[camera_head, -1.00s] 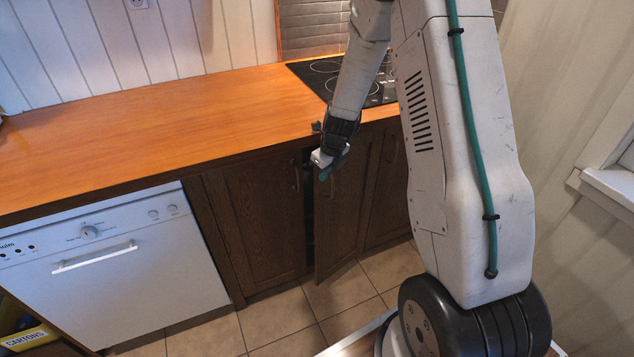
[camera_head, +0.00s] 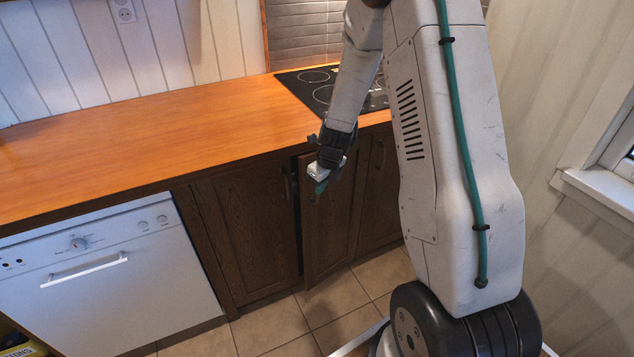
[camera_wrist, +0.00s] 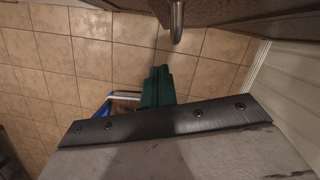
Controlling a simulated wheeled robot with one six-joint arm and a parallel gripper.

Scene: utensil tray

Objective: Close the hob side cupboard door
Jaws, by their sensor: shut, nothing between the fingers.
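The hob side cupboard door (camera_head: 332,225) is dark brown wood and stands slightly ajar below the hob, with a narrow dark gap along its left edge. My gripper (camera_head: 319,190) is in front of the upper part of this door, just below the counter edge. Its teal fingers are shut together and empty; they also show in the wrist view (camera_wrist: 157,86). A metal handle (camera_wrist: 177,22) and part of a dark wooden front (camera_wrist: 235,18) are at the top of the wrist view. I cannot tell whether the fingers touch the door.
A closed cupboard door (camera_head: 245,230) and a white dishwasher (camera_head: 100,275) are to the left. The orange worktop (camera_head: 180,125) and black hob (camera_head: 318,88) are above. A wall with a window sill (camera_head: 595,190) is on the right.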

